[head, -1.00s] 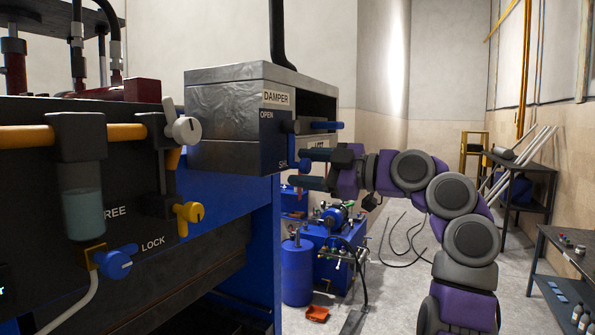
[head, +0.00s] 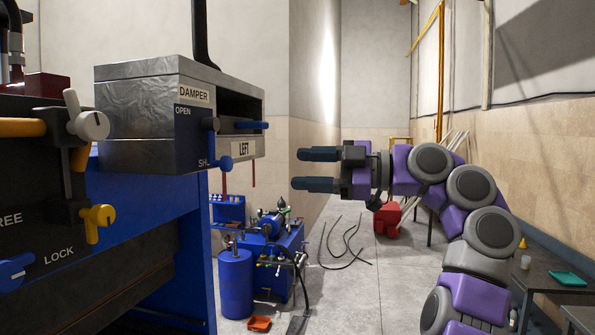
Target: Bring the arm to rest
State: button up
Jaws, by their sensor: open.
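My gripper (head: 318,169) is in the middle of the head view, at the end of my purple and grey arm. Its two dark blue-grey fingers point left, one above the other, with a gap between them and nothing held. The arm is bent and raised, coming up from the lower right. The fingertips are to the right of the damper box (head: 140,110) and apart from it in the picture.
The damper box has a blue handle (head: 250,125) and a blue lever (head: 222,162). A blue barrel (head: 236,283) and blue pump unit (head: 270,245) stand below. A dark table (head: 535,275) is at the lower right. Hoses (head: 343,245) lie on the open floor.

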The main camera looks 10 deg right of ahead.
jog(key=shift+d, duration=0.15)
jog(key=a+f+m+g+h+b, duration=0.1)
jog(key=a+f+m+h+b, duration=0.15)
jog(key=f+m, duration=0.4)
jog(key=a+f+m+h+b, duration=0.1)
jog(key=a+f+m+b, duration=0.35)
jog(key=f, duration=0.25)
jog(key=s+a+f+m+g+h+b, duration=0.15)
jog(key=s+f, duration=0.25)
jog(key=f, duration=0.5)
jog(key=s+a+f+m+g+h+b, duration=0.1)
jog(key=s+a+f+m+h+b, duration=0.2)
jog(key=f, duration=0.6)
jog(key=s+d+f+m+g+h+b, duration=0.1)
jog(key=s+d+f, duration=0.4)
jog(key=s+f, duration=0.5)
jog(key=s+d+f+m+g+h+b, duration=0.2)
jog(key=s+d+f+m+h+b, duration=0.1)
jog(key=s+f, duration=0.8)
jog(key=s+d+f+m+g+h+b, duration=0.1)
jog(key=s+d+f+m+h+b, duration=0.2)
jog(key=s+d+f+h, duration=0.2)
jog(key=s+d+f, duration=0.3)
jog(key=s+f, duration=0.3)
jog(key=f, duration=0.3)
jog(key=shift+f+m, duration=0.25)
jog(key=shift+m, duration=0.1)
